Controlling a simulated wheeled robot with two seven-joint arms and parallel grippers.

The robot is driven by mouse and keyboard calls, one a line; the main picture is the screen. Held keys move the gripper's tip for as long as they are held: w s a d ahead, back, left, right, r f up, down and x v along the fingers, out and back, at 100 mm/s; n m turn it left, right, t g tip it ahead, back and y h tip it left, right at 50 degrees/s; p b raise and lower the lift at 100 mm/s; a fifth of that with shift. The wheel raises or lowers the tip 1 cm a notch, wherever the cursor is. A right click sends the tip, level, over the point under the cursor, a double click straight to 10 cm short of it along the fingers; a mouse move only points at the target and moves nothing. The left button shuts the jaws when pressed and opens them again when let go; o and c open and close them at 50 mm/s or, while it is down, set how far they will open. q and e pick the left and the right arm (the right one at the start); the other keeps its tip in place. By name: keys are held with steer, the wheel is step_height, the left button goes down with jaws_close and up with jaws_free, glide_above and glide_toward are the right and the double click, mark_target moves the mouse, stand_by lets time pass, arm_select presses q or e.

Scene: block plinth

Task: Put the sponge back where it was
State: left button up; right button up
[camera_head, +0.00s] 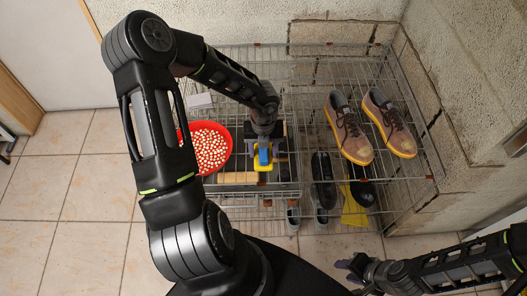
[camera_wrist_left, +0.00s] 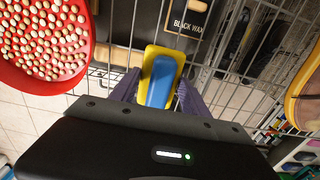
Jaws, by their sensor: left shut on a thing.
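The yellow and blue sponge (camera_head: 263,158) is between the fingers of my left gripper (camera_head: 264,146), over the left part of the wire rack. It also shows in the left wrist view (camera_wrist_left: 159,78), between the purple fingers (camera_wrist_left: 160,90) and in front of a dark box. The gripper is shut on it. The pictures do not show clearly whether the sponge touches anything below. My right gripper (camera_head: 354,269) is low at the right, away from the rack, and I cannot tell its opening.
A red bowl of pale round things (camera_head: 209,147) stands just left of the sponge. A dark box labelled "BLACK WAX" (camera_wrist_left: 190,18) is behind it. Brown shoes (camera_head: 390,124) stand on the wire rack (camera_head: 310,100) at the right. A wooden strip (camera_head: 238,178) lies in front of the bowl.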

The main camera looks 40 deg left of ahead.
arm_select(q)
steer(key=shift+f, duration=0.55)
steer(key=o, duration=1.2)
step_height(320, 180, up, 12)
steer(key=shift+r+p, duration=0.1)
steer(key=shift+p, duration=0.95)
steer(key=shift+d, duration=0.1)
steer(key=shift+s, duration=0.1)
